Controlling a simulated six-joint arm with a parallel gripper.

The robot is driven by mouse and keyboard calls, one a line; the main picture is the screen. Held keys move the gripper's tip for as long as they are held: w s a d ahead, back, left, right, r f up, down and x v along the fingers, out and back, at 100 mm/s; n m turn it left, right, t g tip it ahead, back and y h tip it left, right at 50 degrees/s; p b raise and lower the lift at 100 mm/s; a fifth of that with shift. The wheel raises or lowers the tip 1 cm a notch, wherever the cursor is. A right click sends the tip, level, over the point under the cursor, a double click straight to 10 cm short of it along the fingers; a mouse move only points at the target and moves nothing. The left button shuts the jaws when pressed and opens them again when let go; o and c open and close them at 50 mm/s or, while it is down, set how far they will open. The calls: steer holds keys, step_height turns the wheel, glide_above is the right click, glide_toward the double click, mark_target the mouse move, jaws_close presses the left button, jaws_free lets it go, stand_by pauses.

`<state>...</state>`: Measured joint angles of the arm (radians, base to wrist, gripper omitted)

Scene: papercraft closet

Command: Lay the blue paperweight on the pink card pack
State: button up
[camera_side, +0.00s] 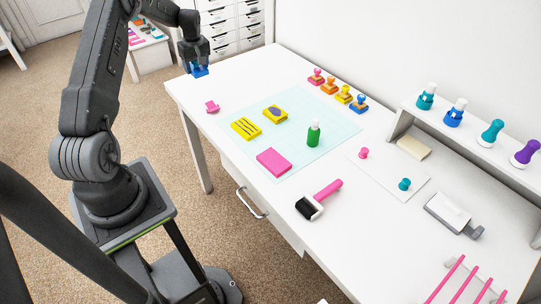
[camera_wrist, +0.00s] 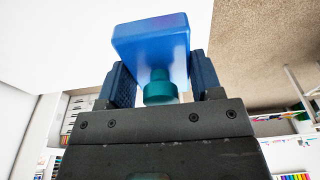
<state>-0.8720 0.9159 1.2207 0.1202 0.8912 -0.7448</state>
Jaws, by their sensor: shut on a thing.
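My gripper (camera_side: 198,62) is shut on the blue paperweight (camera_side: 200,72), at the table's far left end in the side view. In the wrist view the paperweight (camera_wrist: 150,38) is a blue block with a teal knob, and the knob is between the two fingers of my gripper (camera_wrist: 158,80). The pink card pack (camera_side: 273,162) lies flat on the near edge of the pale cutting mat (camera_side: 335,127), well to the right of my gripper. Nothing lies on its top face.
Two yellow packs (camera_side: 245,128) and a green bottle (camera_side: 313,135) stand on the mat. A small pink piece (camera_side: 212,107) is left of it. Several stamps (camera_side: 343,94) line the back. A black roller with pink handle (camera_side: 316,200) lies right of the pink pack.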

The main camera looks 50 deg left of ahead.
steer(key=shift+w, duration=0.1)
stand_by(0.5)
steer(key=w+d+r, duration=0.2)
steer(key=d, duration=1.3)
glide_above(273, 160)
steer(key=shift+n, duration=0.4)
step_height(273, 160, down, 7)
steer(key=shift+d+r, duration=0.1)
steer(key=shift+w+d, duration=0.1)
steer(key=shift+d, duration=0.05)
steer(key=shift+f, duration=2.05)
steer(key=shift+f, duration=0.1)
